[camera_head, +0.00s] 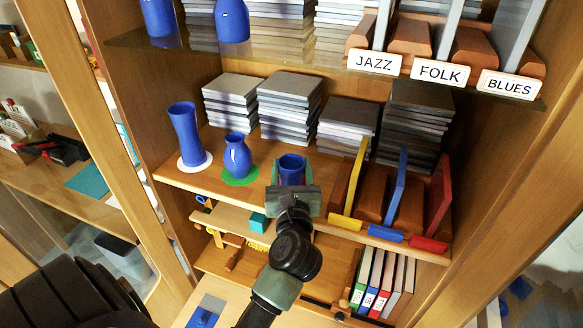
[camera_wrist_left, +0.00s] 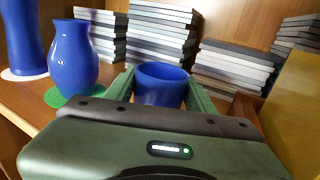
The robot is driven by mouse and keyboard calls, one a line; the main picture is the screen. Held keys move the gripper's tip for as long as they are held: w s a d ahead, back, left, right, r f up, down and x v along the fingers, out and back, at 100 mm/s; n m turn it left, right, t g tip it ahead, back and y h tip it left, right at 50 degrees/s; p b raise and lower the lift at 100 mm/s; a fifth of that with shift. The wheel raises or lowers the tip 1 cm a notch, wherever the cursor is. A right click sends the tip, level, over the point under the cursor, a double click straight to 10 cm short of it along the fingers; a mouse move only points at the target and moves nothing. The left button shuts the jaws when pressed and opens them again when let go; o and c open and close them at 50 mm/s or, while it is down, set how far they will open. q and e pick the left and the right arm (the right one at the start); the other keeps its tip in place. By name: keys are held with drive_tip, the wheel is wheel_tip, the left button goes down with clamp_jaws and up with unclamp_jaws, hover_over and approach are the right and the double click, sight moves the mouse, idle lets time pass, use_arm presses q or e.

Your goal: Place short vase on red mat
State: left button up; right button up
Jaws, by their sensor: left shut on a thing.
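The short vase (camera_head: 292,168) is a small blue cup at the middle shelf, right of the other two blue vases. My left gripper (camera_head: 293,178) is shut on it, with its body in front of the vase's lower part. In the left wrist view the short vase (camera_wrist_left: 162,84) stands upright between the two green fingers (camera_wrist_left: 162,90). The vase's base is hidden behind the gripper, so I cannot tell whether it touches the shelf. I do not see the red mat in either view. My right gripper is not in view.
A tall blue vase (camera_head: 185,132) stands on a white mat (camera_head: 206,161), and a round-bellied blue vase (camera_head: 237,158) on a green mat (camera_head: 241,180). Stacks of grey cases (camera_head: 290,108) stand behind. A yellow divider (camera_head: 355,182) is close on the right.

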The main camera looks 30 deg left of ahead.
sight(292, 177)
use_arm(q)
drive_tip(key=o, duration=1.2)
drive_tip(key=shift+f, duration=0.2)
drive_tip(key=o, duration=0.4)
drive_tip(key=shift+r, duration=0.25)
drive_tip(key=shift+s+d+f, duration=0.15)
drive_tip(key=shift+s+d, duration=0.05)
drive_tip(key=b+v, duration=0.3)
drive_tip(key=v, duration=0.3)
drive_tip(key=shift+s+d, duration=0.25)
drive_tip(key=shift+s, duration=0.1)
